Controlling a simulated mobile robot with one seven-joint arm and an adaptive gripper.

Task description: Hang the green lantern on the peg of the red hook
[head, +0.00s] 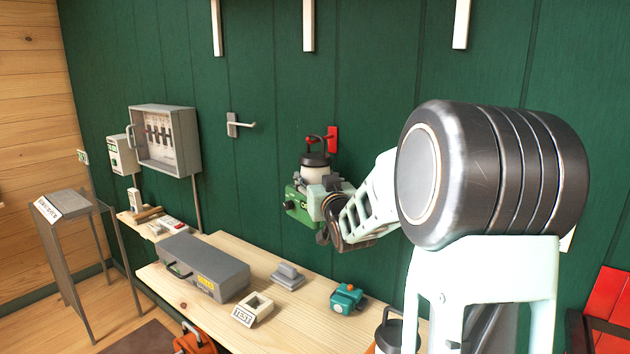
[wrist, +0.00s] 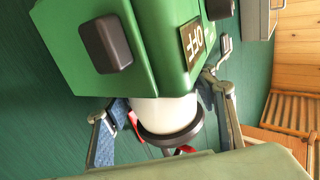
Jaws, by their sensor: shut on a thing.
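The green lantern (head: 297,207) has a green base, a white globe and a dark cap with a thin handle. My gripper (head: 328,184) is shut on the lantern and holds it upright off the bench, close to the wall. The red hook (head: 333,138) is on the wall just behind the lantern's top, and its red peg shows beside the handle. I cannot tell whether the handle is around the peg. In the wrist view the lantern (wrist: 130,40) fills the upper middle, with my gripper's fingers (wrist: 165,112) on both sides of the globe. Small red parts show behind it.
A grey hook (head: 233,125) is on the green wall to the left. The bench (head: 220,240) below carries a grey toolbox (head: 203,268), a TEST block (head: 253,309), a grey block (head: 287,277) and a teal item (head: 346,298). A grey switch box (head: 165,140) is at far left.

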